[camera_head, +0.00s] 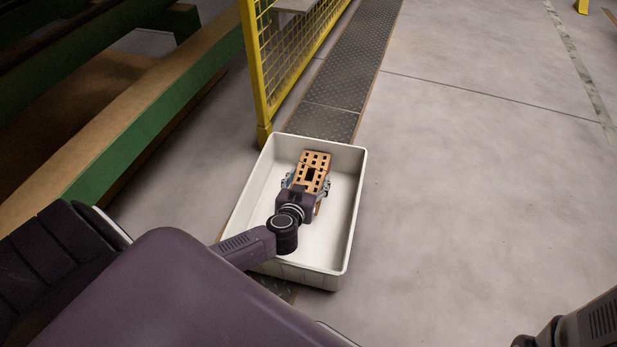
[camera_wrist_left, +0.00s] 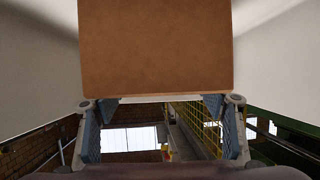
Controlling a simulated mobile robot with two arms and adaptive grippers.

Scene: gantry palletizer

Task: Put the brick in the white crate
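The brick (camera_head: 315,160) is orange-brown with rows of holes in its upper face. It is inside the white crate (camera_head: 346,225), between the crate's walls. My left gripper (camera_head: 308,184) reaches down into the crate with its fingers on both long sides of the brick, closed against it. In the left wrist view, a plain face of the brick (camera_wrist_left: 155,48) fills the top middle and hides the fingertips of my left gripper (camera_wrist_left: 162,108). Whether the brick touches the crate floor is hidden. My right gripper is out of view.
A yellow mesh fence (camera_head: 292,60) ends at a post just behind the crate. A green and tan beam (camera_head: 150,115) runs along the left. A dark metal floor strip (camera_head: 345,75) leads away behind the crate. The grey floor (camera_head: 470,190) to the right is clear.

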